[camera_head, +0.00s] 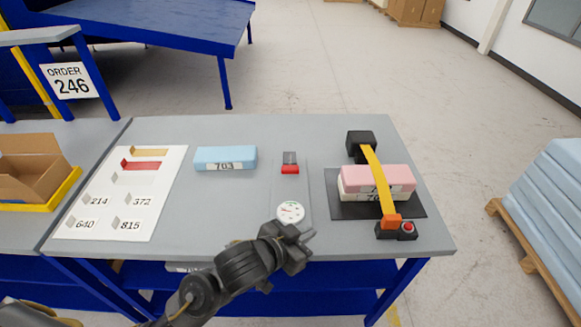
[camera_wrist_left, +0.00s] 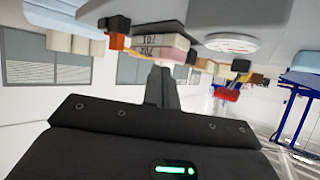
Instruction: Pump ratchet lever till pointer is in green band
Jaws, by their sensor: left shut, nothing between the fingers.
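A round white gauge (camera_head: 290,211) lies near the table's front edge; its pointer and band are too small to read. A yellow strap (camera_head: 371,172) runs over a pink foam block (camera_head: 350,178) stacked on a whiter one. It ends at an orange ratchet part (camera_head: 391,221) at the front, possibly the lever. My left gripper (camera_head: 308,235) is shut and empty, just in front of and right of the gauge, left of the ratchet, touching neither. In the left wrist view, the scene is upside down: its fingers (camera_wrist_left: 165,88) point towards the foam stack (camera_wrist_left: 160,42). My right gripper is not in view.
A red-and-grey device (camera_head: 290,163) stands behind the gauge. A red button (camera_head: 408,227) sits beside the ratchet. A blue foam block (camera_head: 225,159) and a white sample board (camera_head: 122,190) lie to the left. Bare tabletop lies between gauge and foam mat (camera_head: 333,207).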

